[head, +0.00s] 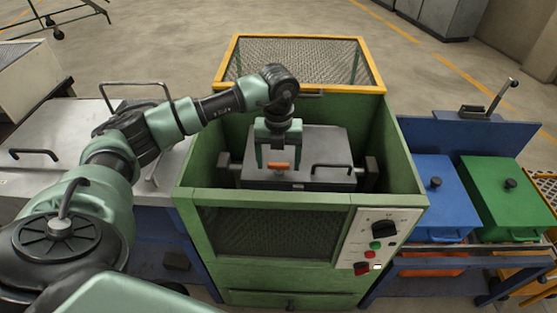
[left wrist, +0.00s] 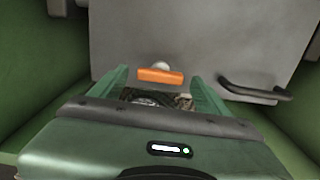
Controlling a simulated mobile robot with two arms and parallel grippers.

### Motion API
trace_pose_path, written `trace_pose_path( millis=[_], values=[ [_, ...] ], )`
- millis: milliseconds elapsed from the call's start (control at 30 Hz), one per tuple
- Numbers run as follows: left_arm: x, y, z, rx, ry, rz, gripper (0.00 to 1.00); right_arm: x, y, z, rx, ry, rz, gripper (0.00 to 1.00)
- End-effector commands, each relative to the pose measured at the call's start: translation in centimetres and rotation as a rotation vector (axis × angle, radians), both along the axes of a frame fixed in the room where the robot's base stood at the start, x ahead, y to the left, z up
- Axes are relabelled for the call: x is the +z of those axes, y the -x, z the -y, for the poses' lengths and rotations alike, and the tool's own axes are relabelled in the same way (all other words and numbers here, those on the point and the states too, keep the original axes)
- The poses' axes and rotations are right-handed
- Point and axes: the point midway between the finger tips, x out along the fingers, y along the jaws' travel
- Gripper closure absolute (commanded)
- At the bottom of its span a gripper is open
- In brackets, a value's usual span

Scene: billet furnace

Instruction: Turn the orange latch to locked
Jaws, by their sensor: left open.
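The orange latch (head: 278,166) lies across the front part of a grey lid inside the green furnace housing. In the left wrist view the orange latch (left wrist: 160,76) is a short bar lying crosswise, beside a small pale round piece. My left gripper (head: 277,163) points down over it with its fingers spread. In the wrist view the open fingers (left wrist: 160,80) stand on either side of the latch, with a gap at each end. I cannot tell whether the fingertips reach down to its height. My right gripper is not in view.
The grey lid (head: 318,150) carries a black bar handle (head: 331,168) right of the latch. The green housing (head: 190,168) walls in the lid. A yellow-framed mesh cover (head: 300,60) stands open behind. A control panel (head: 380,240) with knob is in front. Blue (head: 445,185) and green (head: 505,190) boxes stand right.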

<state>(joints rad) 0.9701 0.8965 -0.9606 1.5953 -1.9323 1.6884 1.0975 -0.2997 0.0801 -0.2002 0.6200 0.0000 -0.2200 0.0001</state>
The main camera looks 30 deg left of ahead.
Motion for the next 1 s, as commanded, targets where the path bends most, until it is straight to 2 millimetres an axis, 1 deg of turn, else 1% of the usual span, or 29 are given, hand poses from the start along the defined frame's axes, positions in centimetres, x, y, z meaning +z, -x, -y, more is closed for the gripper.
trace_pose_path(
  millis=[100,167,267,500,600,733,1000],
  values=[
    [0.1,0.0,0.0,0.001,0.001,-0.001,0.24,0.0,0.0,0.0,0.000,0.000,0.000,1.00],
    [0.5,0.0,0.0,0.001,0.001,0.001,0.24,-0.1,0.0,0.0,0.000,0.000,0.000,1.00],
    [1.7,-0.1,0.0,0.002,0.000,0.004,0.24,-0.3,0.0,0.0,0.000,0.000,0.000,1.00],
    [5.9,-0.1,0.0,0.000,0.000,0.004,0.24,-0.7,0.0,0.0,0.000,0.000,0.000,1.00],
    [7.0,-0.1,0.0,0.000,0.001,0.003,0.24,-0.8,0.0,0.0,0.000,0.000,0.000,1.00],
    [7.7,0.0,0.0,0.000,-0.001,0.001,0.24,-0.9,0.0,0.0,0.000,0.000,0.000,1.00],
    [7.8,0.0,0.0,0.000,0.000,0.000,0.24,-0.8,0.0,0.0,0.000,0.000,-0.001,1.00]
  ],
)
